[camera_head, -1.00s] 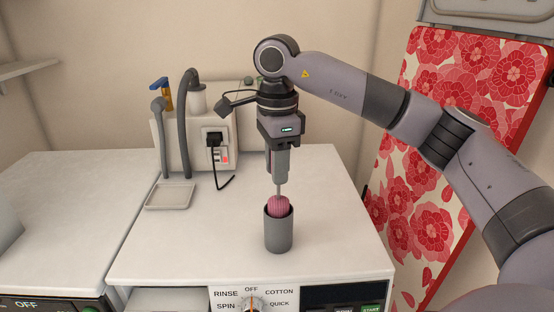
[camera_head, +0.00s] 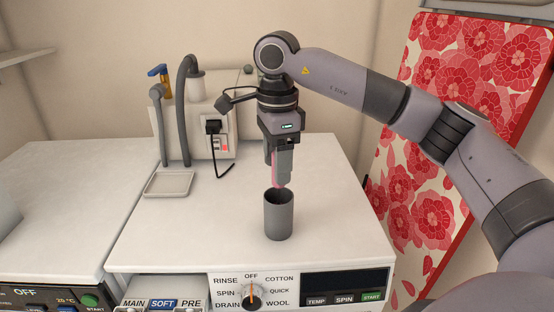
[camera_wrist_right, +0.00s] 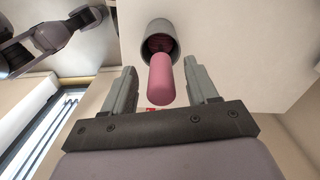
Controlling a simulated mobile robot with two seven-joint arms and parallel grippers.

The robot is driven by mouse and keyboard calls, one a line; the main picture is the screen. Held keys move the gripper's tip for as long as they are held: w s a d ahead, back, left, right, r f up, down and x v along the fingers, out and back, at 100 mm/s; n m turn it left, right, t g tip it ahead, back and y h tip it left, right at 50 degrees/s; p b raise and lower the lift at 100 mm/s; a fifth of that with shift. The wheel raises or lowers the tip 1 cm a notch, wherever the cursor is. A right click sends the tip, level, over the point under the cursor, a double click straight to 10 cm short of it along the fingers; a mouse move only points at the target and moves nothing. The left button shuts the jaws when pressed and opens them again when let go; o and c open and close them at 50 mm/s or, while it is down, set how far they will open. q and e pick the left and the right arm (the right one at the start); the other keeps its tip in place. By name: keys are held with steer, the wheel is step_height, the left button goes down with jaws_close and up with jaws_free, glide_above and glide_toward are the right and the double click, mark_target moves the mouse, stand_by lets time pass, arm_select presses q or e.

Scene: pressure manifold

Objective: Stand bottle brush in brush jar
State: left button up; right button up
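The grey cylindrical brush jar (camera_head: 279,218) stands upright on the white top of the washing machine. The bottle brush (camera_wrist_right: 161,80) stands in it with its pink handle up. Its bristle head is down inside the jar, dark in the right wrist view and hidden in the head view. My right gripper (camera_head: 277,184) points straight down above the jar, with its fingers on either side of the handle. In the right wrist view, gaps show between the handle and both fingers, so the gripper is open. My left gripper is not in view.
A shallow tray (camera_head: 168,184) lies left of the jar. Behind stands a beige unit (camera_head: 225,122) with grey hoses and a plugged-in black cord. A red floral panel (camera_head: 440,160) stands at the right. The washer top around the jar is clear.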

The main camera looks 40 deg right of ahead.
steer(key=shift+r, duration=0.1)
step_height(320, 180, up, 7)
steer(key=shift+p, duration=0.35)
stand_by(1.1)
